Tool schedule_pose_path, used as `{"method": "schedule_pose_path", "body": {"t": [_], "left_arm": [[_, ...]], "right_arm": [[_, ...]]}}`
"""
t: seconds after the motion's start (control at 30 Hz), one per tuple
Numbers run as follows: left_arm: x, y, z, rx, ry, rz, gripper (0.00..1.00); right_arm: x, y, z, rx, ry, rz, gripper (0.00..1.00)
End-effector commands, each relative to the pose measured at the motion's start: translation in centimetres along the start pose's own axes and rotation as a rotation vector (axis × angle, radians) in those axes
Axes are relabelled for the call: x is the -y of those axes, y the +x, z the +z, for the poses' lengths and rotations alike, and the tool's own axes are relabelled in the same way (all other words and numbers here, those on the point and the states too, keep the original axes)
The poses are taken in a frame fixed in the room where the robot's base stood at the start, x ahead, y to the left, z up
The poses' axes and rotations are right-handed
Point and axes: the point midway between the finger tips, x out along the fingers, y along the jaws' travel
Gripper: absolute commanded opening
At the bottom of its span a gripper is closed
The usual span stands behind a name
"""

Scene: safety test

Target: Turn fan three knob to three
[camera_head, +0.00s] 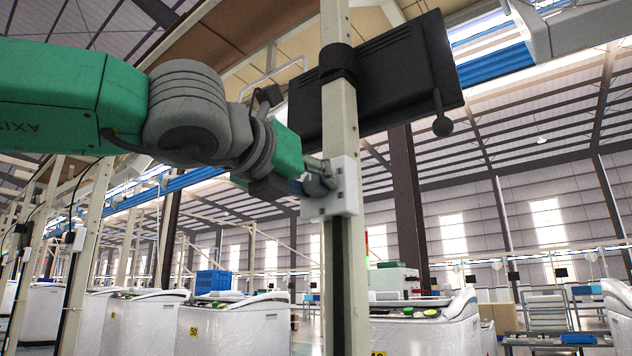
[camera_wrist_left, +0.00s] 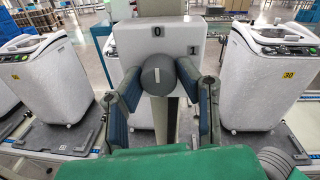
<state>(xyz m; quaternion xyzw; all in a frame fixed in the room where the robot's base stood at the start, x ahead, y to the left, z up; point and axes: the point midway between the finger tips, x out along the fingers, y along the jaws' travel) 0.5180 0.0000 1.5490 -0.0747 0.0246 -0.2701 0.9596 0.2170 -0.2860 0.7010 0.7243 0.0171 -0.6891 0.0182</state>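A white switch box (camera_head: 338,190) is fixed on an upright cream post. In the left wrist view the box (camera_wrist_left: 187,43) shows the marks 0 at its top and 1 to the right. A round grey knob (camera_wrist_left: 158,84) sits on its front, with its white line pointing up toward 0. My left gripper (camera_wrist_left: 158,88) has one finger on each side of the knob, with both tips seeming to touch it. The head view shows this gripper (camera_head: 317,182) at the box, with the knob partly hidden. Other marks on the box are not visible. My right gripper is not in view.
A dark monitor panel (camera_head: 375,80) is clamped to the cream post (camera_head: 337,110) above the box. White washing machines (camera_head: 235,325) stand behind and below. In the wrist view, machines (camera_wrist_left: 265,75) stand on both sides of the post.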

Motion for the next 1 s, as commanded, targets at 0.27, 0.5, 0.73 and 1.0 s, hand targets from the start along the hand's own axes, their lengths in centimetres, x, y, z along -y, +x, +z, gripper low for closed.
{"method": "schedule_pose_path", "body": {"t": [0.27,0.5,0.73,1.0], "left_arm": [[0.9,-0.5,0.1,0.004,0.011,-0.017,0.01],[0.8,-0.5,0.3,0.010,0.082,-0.017,0.01],[0.8,-0.6,0.4,0.023,0.247,-0.018,0.01],[0.9,-0.6,0.4,0.042,0.502,-0.019,0.01]], "right_arm": [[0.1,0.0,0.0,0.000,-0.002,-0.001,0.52],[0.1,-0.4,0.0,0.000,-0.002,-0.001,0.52],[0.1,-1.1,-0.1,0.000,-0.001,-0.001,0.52],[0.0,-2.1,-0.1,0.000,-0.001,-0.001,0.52]]}}
